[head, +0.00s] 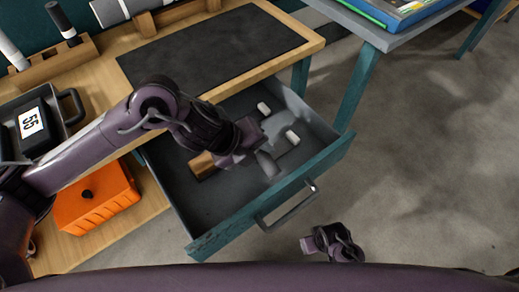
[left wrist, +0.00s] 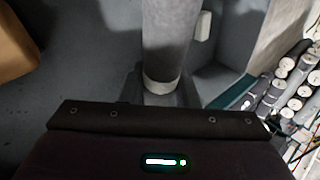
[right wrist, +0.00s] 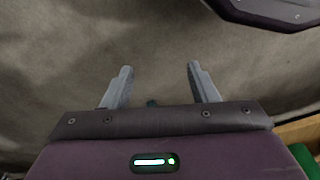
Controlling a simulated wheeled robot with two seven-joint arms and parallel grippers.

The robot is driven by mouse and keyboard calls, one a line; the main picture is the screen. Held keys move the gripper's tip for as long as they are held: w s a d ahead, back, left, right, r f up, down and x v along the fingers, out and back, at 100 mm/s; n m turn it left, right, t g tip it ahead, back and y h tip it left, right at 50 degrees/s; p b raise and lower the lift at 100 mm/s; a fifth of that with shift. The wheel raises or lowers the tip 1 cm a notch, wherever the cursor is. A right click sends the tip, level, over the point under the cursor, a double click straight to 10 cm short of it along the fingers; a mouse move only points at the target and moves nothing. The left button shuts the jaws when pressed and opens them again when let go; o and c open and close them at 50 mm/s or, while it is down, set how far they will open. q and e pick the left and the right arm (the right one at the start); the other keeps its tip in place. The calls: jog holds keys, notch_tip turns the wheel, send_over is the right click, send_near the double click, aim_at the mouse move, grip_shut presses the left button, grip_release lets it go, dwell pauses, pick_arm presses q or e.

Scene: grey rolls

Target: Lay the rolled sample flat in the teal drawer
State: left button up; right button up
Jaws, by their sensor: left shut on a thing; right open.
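The teal drawer (head: 270,205) is pulled open below the bench. My left gripper (head: 255,145) is over its inside, shut on a grey roll (head: 268,164). In the left wrist view the roll (left wrist: 168,45) runs from the fingers toward the top edge and has a pale band at its near end. The gripper and arm partly hide it in the head view, and I cannot tell whether it touches the drawer floor. My right gripper (head: 320,243) is in front of the drawer, over the floor; the right wrist view shows its fingers (right wrist: 160,85) apart and empty.
Inside the drawer are a wooden block (head: 202,165) and two small white pieces (head: 263,108) (head: 292,138). A dark mat (head: 220,45) lies on the bench. An orange case (head: 95,198) stands left of the drawer. Several rolls (left wrist: 295,90) show at right in the left wrist view.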

pick_arm(q)
jog(key=shift+f+b, duration=0.4)
jog(key=shift+f, duration=0.2)
jog(key=shift+f+b, duration=0.3)
jog(key=shift+f, duration=0.15)
pick_arm(e)
jog(key=shift+w+a+r, duration=0.1)
jog(key=shift+a+r, duration=0.05)
jog(key=shift+r, duration=0.7)
jog(key=shift+w+a+r, duration=0.15)
jog(key=shift+r, duration=0.65)
jog(key=shift+w+a+r, duration=0.1)
jog(key=shift+a+r, duration=0.05)
jog(key=shift+r, duration=0.7)
pick_arm(q)
jog(key=o, duration=1)
jog(key=shift+o, duration=0.2)
jog(key=shift+s+f, duration=0.1)
jog(key=shift+s+a+f, duration=0.1)
jog(key=shift+a+r, duration=0.15)
jog(key=shift+r, duration=0.1)
jog(key=p+v, duration=0.1)
jog(key=v, duration=0.6)
jog(key=shift+r+p, duration=0.3)
jog(key=shift+r, duration=0.2)
pick_arm(e)
jog(key=f, duration=0.3)
jog(key=d+f, duration=0.1)
jog(key=f, duration=0.1)
jog(key=shift+s, duration=0.35)
